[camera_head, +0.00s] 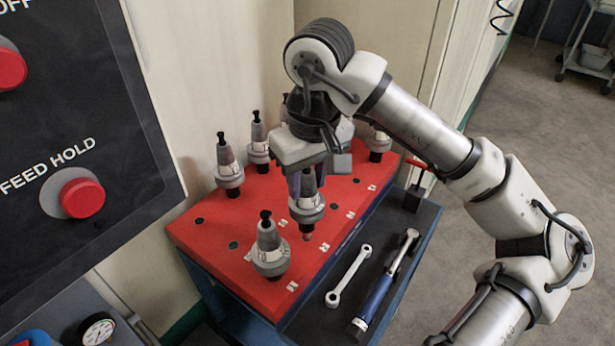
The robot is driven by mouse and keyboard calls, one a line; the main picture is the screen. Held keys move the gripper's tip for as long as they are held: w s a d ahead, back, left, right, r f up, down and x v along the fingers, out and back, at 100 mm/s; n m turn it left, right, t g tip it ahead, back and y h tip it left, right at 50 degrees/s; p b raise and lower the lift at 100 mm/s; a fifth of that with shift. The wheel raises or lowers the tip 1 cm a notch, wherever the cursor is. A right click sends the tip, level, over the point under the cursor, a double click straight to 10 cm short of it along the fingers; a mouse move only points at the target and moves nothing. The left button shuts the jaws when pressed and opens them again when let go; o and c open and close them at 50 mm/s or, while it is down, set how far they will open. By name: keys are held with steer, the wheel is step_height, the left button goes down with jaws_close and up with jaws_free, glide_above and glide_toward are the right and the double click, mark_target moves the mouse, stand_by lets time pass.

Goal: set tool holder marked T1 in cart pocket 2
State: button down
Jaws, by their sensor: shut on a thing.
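My gripper (308,178) is over the red top of the cart (215,262), shut on a tool holder (307,208). This holder is upright, with a grey flange and a tip showing below it, so it appears to be above the red top. Its marking is too small to read, so I cannot tell whether it is T1. Dark empty pockets show at the left (199,220), at the left middle (233,245) and right of the held holder (333,206). White pocket numbers are too small to read surely.
A tool holder (270,255) stands close in front-left of the held one. Others stand at the back left (229,172), back (258,147) and back right (379,145). A wrench (348,277) and a blue-handled tool (385,285) lie on the dark side shelf (405,262). A control panel (80,120) stands left.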

mark_target(307, 193)
steer(key=shift+f, duration=0.15)
stand_by(0.3)
steer(key=shift+f+b, duration=0.8)
steer(key=shift+b, duration=0.25)
steer(key=shift+f+b, duration=0.65)
steer(key=shift+b, duration=0.15)
steer(key=c, duration=0.9)
jaws_free()
steer(key=shift+f, duration=0.1)
